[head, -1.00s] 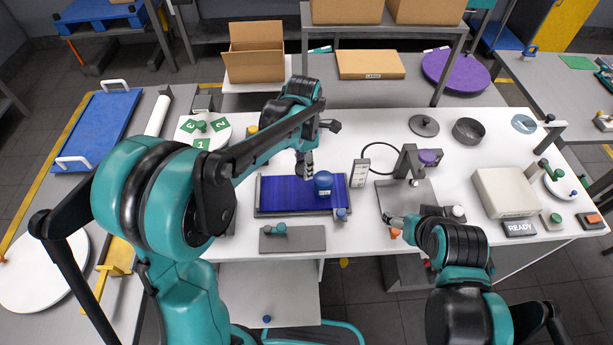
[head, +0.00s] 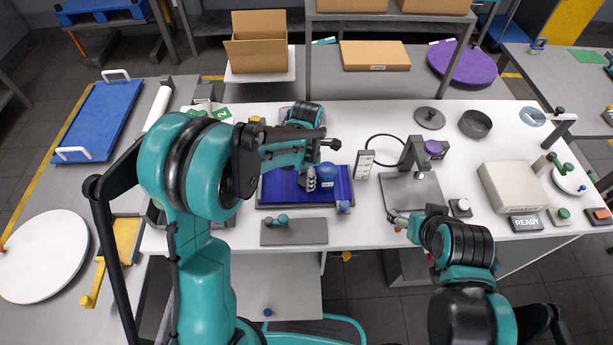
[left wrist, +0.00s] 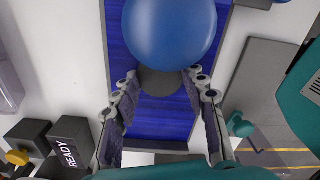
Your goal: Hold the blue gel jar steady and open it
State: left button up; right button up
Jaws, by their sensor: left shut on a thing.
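The blue gel jar (head: 328,171) stands at the right part of the blue tray (head: 341,185), its pale label facing front. In the left wrist view the jar (left wrist: 168,35) shows as a large blue round shape at my fingertips, with a dark grey round part below it. My left gripper (head: 311,181) is at the jar's left side in the head view. In the left wrist view my left gripper (left wrist: 160,80) has its fingers on the jar's near side, shut on it. My right gripper (head: 398,218) is low at the right, apart from the jar; its fingers are too small to read.
A grey plate (head: 292,232) with a small teal knobbed piece lies in front of the tray. A grey stand (head: 415,160) with a purple piece (head: 434,148) is to the right.

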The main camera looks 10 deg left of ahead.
pick_arm(q)
jog(key=shift+f, duration=0.2)
jog(key=o, duration=1.3)
jog(key=shift+r, duration=0.2)
